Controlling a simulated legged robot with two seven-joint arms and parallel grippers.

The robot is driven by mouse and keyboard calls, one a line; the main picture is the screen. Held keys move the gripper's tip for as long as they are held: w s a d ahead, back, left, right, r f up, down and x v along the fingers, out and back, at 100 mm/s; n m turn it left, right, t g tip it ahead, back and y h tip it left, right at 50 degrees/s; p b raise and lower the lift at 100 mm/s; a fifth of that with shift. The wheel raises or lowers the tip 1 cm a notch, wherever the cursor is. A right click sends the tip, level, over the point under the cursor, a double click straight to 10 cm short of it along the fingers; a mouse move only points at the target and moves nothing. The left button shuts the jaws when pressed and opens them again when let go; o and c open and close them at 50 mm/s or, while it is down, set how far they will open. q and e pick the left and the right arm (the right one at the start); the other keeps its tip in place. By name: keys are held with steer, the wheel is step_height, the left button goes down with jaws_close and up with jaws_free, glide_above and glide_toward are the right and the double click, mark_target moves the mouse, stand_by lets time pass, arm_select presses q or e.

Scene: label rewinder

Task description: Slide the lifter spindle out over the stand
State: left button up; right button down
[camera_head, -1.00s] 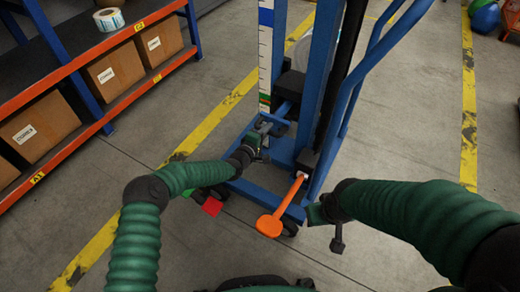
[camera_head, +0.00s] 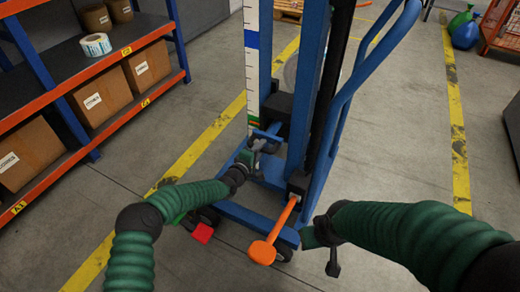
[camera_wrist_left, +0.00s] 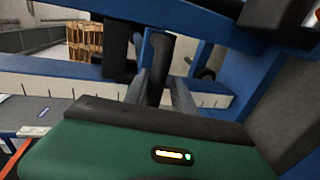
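The blue lifter (camera_head: 315,75) stands upright in the middle of the head view, with a black part (camera_head: 277,108) low on its mast. Its spindle cannot be made out, and I cannot identify the stand. My left gripper (camera_head: 258,146) is at the lifter's low blue frame. In the left wrist view its two grey fingers lie on either side of a dark upright post (camera_wrist_left: 158,65) and seem shut on it. My right gripper (camera_head: 322,237) is beside the lifter's lower right side, near an orange pedal (camera_head: 263,251); its fingers cannot be made out clearly.
A blue and orange shelf (camera_head: 95,75) with cardboard boxes and a label roll (camera_head: 95,44) is at the left. A pale round thing (camera_head: 290,72) shows partly behind the mast.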

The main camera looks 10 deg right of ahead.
arm_select(q)
steer(key=shift+w+d+r, duration=0.1)
steer(key=shift+w+r, duration=0.05)
steer(key=shift+r, duration=0.3)
steer(key=shift+f, duration=0.15)
steer(key=p+v, duration=0.8)
steer(key=v, duration=0.8)
steer(key=shift+s+a+f, duration=0.2)
steer(key=shift+s+a, duration=0.05)
steer(key=shift+s, duration=0.15)
